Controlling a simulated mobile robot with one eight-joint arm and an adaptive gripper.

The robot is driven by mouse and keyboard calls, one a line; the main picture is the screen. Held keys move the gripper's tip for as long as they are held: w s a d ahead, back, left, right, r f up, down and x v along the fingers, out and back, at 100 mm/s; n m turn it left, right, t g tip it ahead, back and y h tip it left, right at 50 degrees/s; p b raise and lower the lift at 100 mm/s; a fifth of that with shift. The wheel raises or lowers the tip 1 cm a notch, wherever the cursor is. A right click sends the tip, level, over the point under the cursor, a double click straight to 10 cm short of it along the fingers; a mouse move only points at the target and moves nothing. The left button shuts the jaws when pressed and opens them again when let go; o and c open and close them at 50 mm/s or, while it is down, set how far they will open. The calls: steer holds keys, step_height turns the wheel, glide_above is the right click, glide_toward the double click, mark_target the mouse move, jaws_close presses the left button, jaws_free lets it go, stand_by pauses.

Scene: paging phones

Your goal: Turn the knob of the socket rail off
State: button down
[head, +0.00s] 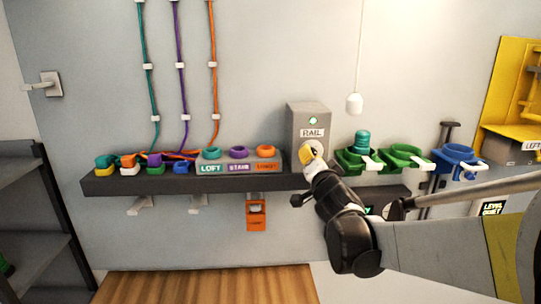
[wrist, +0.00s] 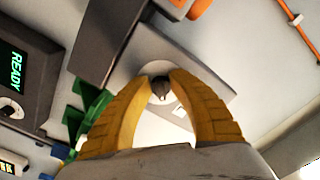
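My gripper (head: 313,153) is at the lower part of that face and hides the knob in the head view. In the wrist view, the small dark grey knob (wrist: 161,90) stands on a pale round dial. The two yellow fingertips of my gripper (wrist: 160,80) lie on either side of the knob and appear closed against it. The knob's setting cannot be read.
The box stands on a dark shelf (head: 96,186). Plugs and LOFT, STAIR and a third labelled socket are on its left. Green cradles (head: 407,157) and a blue one (head: 456,160) are on its right. A pull cord (head: 354,103) hangs above. A READY panel (wrist: 20,70) shows in the wrist view.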

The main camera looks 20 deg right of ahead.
stand_by(0.4)
steer(key=n+b, duration=0.2)
steer(key=n, duration=0.1)
steer(key=shift+f, duration=0.1)
steer(key=n, duration=0.1)
steer(key=n+b, duration=0.1)
steer(key=n, duration=0.3)
steer(key=shift+d, duration=0.25)
steer(key=n+b, duration=0.1)
steer(key=n, duration=0.3)
steer(key=shift+s+d+n, duration=0.1)
steer(key=shift+n, duration=0.3)
steer(key=shift+d+n+b, duration=0.1)
steer(key=shift+n+b, duration=0.2)
steer(key=shift+n, duration=2.3)
steer(key=c, duration=1.2)
jaws_free()
steer(key=shift+s, duration=0.1)
